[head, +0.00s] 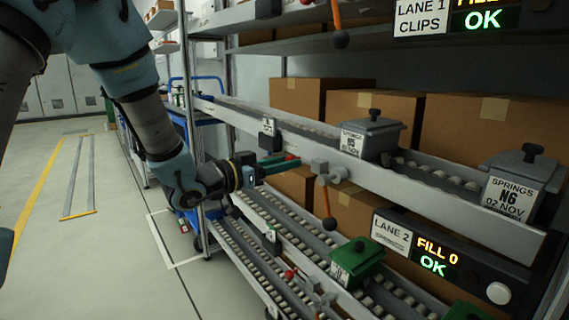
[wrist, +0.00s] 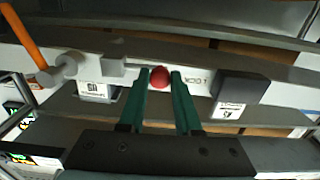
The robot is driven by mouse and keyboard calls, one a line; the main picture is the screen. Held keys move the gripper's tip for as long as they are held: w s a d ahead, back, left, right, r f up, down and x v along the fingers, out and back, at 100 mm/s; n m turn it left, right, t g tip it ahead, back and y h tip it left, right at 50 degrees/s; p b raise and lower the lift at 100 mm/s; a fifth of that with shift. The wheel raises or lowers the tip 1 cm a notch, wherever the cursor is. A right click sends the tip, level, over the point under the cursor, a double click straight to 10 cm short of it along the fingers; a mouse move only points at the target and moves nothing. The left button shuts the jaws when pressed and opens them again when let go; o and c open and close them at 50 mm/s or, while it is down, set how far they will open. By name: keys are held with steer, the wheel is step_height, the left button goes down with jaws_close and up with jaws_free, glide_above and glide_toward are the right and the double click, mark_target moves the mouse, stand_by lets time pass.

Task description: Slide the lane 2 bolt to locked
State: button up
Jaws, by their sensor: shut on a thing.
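The red bolt knob (wrist: 159,77) sits on the pale front rail between the two green fingers of my gripper (wrist: 162,76). The fingers are shut on it, one on each side. Small dark lettering (wrist: 195,80) is just right of the right finger, and a grey block (wrist: 113,68) is to the left of the knob. In the head view, my gripper (head: 283,164) reaches the red knob (head: 291,157) on the middle rail, left of a grey bracket (head: 320,166). The lane 2 sign (head: 392,234) hangs under this rail and shows "FILL 0 OK".
An orange lever (head: 327,204) hangs beside the bracket; its orange rod also shows in the wrist view (wrist: 22,36). Grey bins (head: 370,137) stand on the middle lane and a green bin (head: 360,260) on the lower one. A metal post (head: 193,130) stands left of my gripper. Open floor lies left.

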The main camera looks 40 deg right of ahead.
jaws_close()
stand_by(0.8)
